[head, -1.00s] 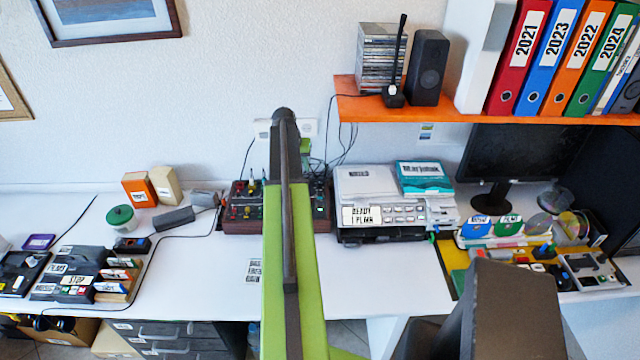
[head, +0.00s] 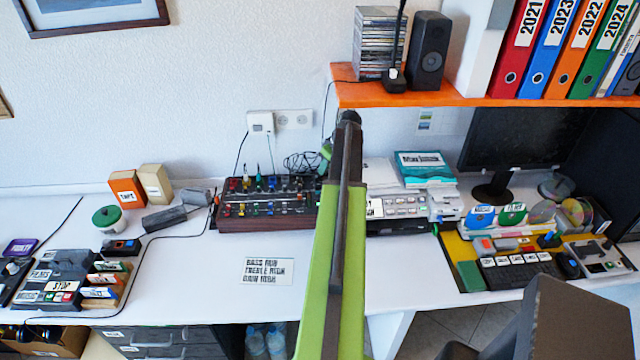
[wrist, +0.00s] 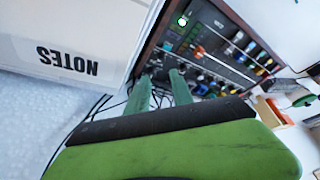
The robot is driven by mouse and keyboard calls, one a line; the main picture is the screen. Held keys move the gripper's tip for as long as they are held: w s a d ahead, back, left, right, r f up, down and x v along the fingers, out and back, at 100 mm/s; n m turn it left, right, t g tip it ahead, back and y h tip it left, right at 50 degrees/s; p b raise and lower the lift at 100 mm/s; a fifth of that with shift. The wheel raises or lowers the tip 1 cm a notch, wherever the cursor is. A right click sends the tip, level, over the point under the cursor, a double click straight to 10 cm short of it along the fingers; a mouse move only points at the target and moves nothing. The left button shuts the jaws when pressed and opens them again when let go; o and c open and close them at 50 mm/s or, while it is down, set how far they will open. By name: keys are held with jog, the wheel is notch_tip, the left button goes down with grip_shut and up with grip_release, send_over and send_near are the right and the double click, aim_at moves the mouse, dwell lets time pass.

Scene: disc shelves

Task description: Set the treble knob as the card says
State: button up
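The mixer (head: 265,222), a dark box of small coloured knobs with a wooden front, stands at the back of the desk. Its knob labels are too small to read, so I cannot tell the treble knob. It also shows in the wrist view (wrist: 212,52). A white card (head: 268,271) lies in front of it, with lines for bass, treble and gain; their last words are blurred. My gripper (wrist: 160,76) is open and empty, its two green fingers apart beside the mixer's near end. In the head view my arm hides most of it.
A white surface marked NOTES (wrist: 67,60) is close to my fingers in the wrist view. Cables (head: 303,162) lie behind the mixer. An orange shelf (head: 480,100) hangs above right. The desk around the card is clear.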

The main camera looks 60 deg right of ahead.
aim_at(317, 184)
jog(key=b+x, duration=0.9)
jog(key=x, duration=0.2)
jog(key=shift+w+f+b, duration=0.15)
jog(key=shift+w+b, duration=0.05)
jog(key=shift+b, duration=0.1)
grip_shut()
